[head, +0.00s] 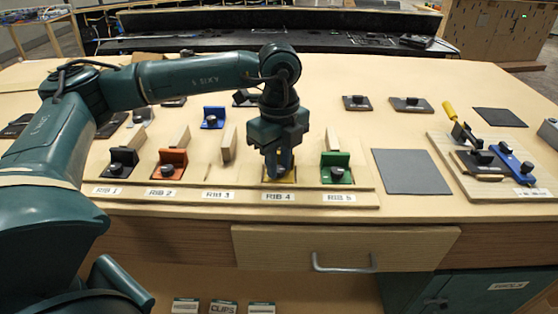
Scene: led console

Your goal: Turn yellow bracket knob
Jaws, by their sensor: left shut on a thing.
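The yellow bracket (281,181) sits at the RIB 4 place on the wooden strip, and only a thin part of its base shows. My left gripper (279,168) comes down on it from above, its fingers shut at the bracket. The bracket's knob is hidden behind the fingers. My right gripper is not in view.
A black bracket (119,165) at RIB 1, an orange bracket (169,166) at RIB 2 and a green bracket (337,170) at RIB 5 flank it. A blue bracket (213,118) stands farther back. A grey mat (411,172) lies bare to the right.

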